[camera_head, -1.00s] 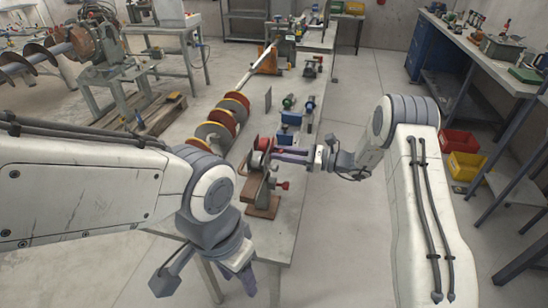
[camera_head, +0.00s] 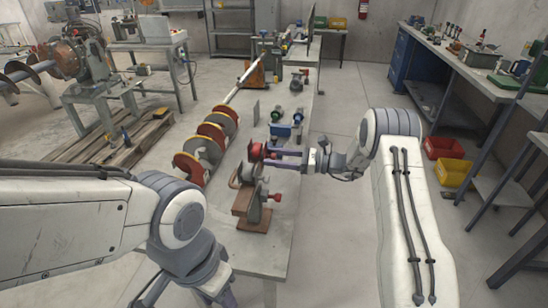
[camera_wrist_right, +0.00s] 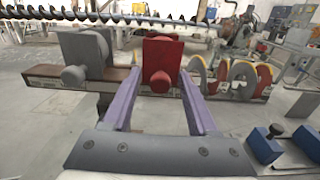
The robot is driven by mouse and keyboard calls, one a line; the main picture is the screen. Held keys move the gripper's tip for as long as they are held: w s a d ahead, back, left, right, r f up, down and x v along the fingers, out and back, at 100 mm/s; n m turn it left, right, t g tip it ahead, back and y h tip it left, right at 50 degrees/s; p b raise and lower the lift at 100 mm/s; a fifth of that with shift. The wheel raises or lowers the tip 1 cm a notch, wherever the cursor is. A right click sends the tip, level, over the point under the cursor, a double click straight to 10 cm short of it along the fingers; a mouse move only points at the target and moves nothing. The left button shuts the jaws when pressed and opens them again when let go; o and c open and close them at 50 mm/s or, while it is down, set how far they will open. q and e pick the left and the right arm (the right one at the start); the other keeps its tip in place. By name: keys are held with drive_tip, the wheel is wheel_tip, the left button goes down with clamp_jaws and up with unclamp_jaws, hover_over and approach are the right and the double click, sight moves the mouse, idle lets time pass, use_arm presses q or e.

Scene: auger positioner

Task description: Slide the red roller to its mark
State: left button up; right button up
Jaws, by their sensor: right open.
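The red roller (camera_head: 256,152) stands on the positioner (camera_head: 243,198) on the long bench. In the right wrist view the red roller (camera_wrist_right: 163,52) is a red block with a round red knob facing me, on a brown rail (camera_wrist_right: 45,82). A grey roller (camera_wrist_right: 84,52) sits left of it on the rail. My right gripper (camera_head: 270,157) is open, its purple fingers reaching left to the roller. In the wrist view its fingers (camera_wrist_right: 159,76) lie either side of the red knob, with gaps visible. My left gripper (camera_head: 226,296) is mostly cut off at the bottom edge. I cannot make out the mark.
A red knob (camera_head: 277,197) sticks out at the positioner's right. Red and yellow bins (camera_head: 452,172) stand at right; the floor between is clear.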

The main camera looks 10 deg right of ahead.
drive_tip(key=b+v, duration=0.2)
drive_tip(key=v, duration=0.8)
drive_tip(key=shift+d, duration=0.1)
